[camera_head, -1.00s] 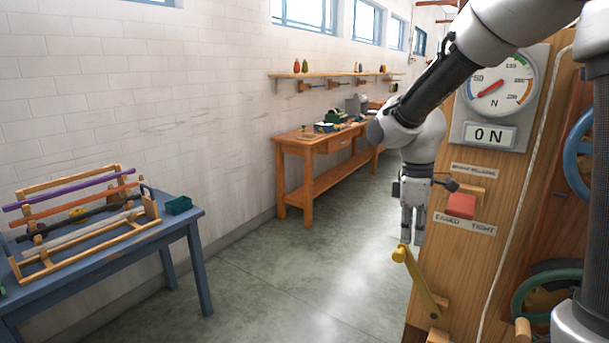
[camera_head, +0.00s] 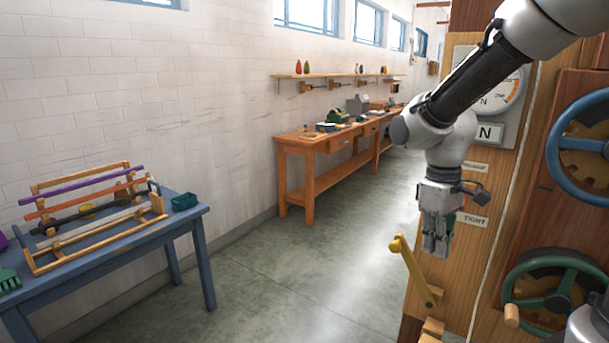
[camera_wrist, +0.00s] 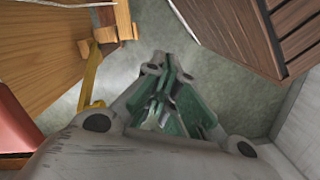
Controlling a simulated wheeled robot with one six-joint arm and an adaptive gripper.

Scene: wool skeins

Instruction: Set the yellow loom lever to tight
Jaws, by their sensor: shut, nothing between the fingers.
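The yellow lever (camera_head: 416,272) is on the side of the wooden loom panel (camera_head: 487,260). Its round knob end points up and to the left, and its lower end meets a wooden block. In the wrist view the yellow lever (camera_wrist: 91,78) is left of the fingers. My gripper (camera_head: 436,250) points down, just right of the knob in the head view; I cannot tell the depth gap. In the wrist view my gripper (camera_wrist: 158,62) has its fingers together, with nothing held. A TIGHT label (camera_head: 472,219) shows beside my gripper, which hides the other label.
A blue wheel (camera_head: 585,148) and a green wheel (camera_head: 545,290) are on the loom at right. A blue table (camera_head: 150,243) with a yarn rack stands left, a wooden workbench (camera_head: 300,145) behind. The floor between is clear.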

